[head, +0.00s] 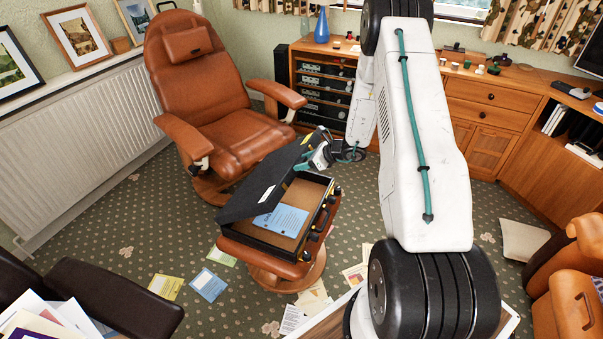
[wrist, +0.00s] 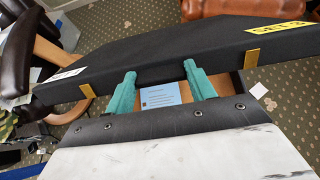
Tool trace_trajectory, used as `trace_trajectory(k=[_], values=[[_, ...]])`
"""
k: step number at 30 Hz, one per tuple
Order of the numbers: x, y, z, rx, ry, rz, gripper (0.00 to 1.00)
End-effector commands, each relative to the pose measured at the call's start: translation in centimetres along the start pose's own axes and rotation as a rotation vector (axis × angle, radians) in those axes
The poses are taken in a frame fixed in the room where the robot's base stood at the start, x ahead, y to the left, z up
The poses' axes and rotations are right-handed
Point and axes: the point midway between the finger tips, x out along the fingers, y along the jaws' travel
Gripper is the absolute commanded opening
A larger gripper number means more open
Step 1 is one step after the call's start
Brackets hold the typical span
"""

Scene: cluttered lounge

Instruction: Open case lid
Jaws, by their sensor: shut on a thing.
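A black case (head: 262,240) sits on a brown leather footstool (head: 255,259). Its lid (head: 262,188) is raised at a slant, so the tan inside and a blue sheet (head: 281,219) show. My gripper (head: 304,164) is at the lid's upper right part, with its teal fingers against it. In the wrist view the lid (wrist: 215,52) spans the picture, and my gripper (wrist: 160,69) has one finger on each side of a black part at the lid's edge. The blue sheet (wrist: 160,94) shows between the fingers. The exact contact at the fingertips is partly hidden.
A brown recliner (head: 205,85) stands just behind the footstool. Loose papers (head: 208,285) lie on the patterned carpet around it. A dark chair arm (head: 118,295) is at the lower left. Wooden cabinets (head: 487,95) line the back right.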

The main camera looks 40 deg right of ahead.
Motion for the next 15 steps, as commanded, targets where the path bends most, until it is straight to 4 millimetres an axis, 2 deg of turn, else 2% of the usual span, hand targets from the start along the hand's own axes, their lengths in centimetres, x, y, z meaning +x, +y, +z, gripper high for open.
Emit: trace_trajectory(k=[4, 15], values=[[-0.05, -0.3, 1.03, -0.001, -0.004, -0.004, 0.14], [0.05, -0.31, 1.36, 0.0, -0.006, -0.004, 0.14]])
